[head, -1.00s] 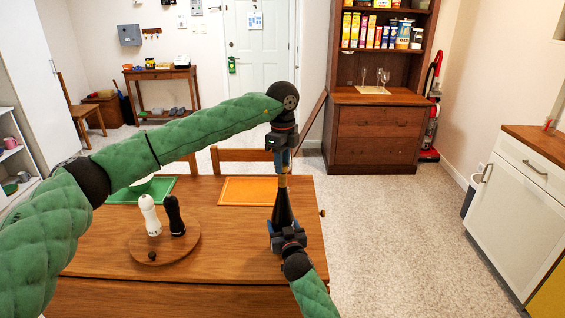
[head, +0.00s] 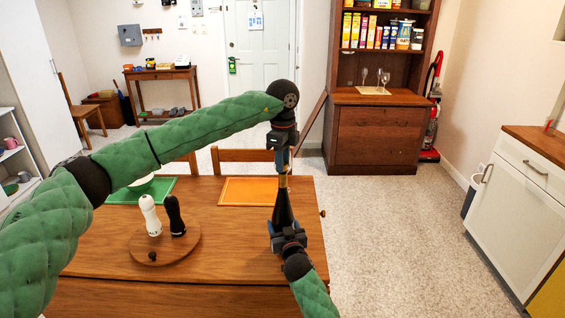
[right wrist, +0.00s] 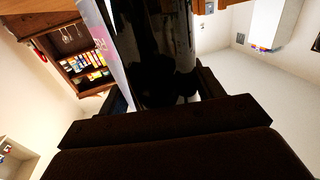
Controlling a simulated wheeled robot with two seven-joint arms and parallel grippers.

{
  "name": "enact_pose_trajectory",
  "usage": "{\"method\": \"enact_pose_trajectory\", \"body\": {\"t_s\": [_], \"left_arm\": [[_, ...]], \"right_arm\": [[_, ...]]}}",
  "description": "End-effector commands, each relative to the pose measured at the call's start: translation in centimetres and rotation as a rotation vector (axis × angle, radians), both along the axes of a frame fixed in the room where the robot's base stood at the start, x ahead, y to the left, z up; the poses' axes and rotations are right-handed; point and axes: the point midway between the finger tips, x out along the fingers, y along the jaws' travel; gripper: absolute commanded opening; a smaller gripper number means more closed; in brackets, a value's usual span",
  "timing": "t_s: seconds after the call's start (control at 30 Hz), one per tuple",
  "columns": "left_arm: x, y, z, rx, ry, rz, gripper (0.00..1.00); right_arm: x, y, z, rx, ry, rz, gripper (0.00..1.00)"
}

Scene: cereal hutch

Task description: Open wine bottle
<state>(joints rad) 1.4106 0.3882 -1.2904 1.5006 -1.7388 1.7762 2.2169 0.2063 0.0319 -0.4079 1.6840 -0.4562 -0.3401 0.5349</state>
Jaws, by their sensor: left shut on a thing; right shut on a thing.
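A dark wine bottle (head: 283,212) stands upright at the right part of the wooden table, in the head view. My right gripper (head: 286,236) is shut on the bottle's lower body. In the right wrist view the dark glass of the bottle (right wrist: 160,50) fills the space between the fingers of this gripper (right wrist: 165,95). My left gripper (head: 283,160) comes down from above and is shut at the top of the bottle's neck. A cork-coloured band shows just below its fingers; the fingers hide the rest of the top.
The wooden table (head: 110,235) holds a round wooden board (head: 135,245) with a white mill (head: 150,215) and a black mill (head: 175,215). An orange mat (head: 245,191) and a green mat (head: 120,196) lie toward its far edge. A hutch (head: 375,135) stands beyond.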

Motion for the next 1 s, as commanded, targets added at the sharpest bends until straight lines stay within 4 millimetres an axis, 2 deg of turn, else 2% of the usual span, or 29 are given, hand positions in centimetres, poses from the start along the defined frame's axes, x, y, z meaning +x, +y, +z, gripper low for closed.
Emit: {"method": "enact_pose_trajectory", "body": {"t_s": [0.53,1.0], "left_arm": [[0.0,0.0,1.5,0.000,-0.001,0.000,0.00],[0.0,0.0,2.0,0.000,-0.001,0.000,0.00]], "right_arm": [[0.0,0.0,-0.1,0.000,0.001,0.000,0.02],[0.0,0.0,0.0,0.000,0.001,0.000,0.02]]}}
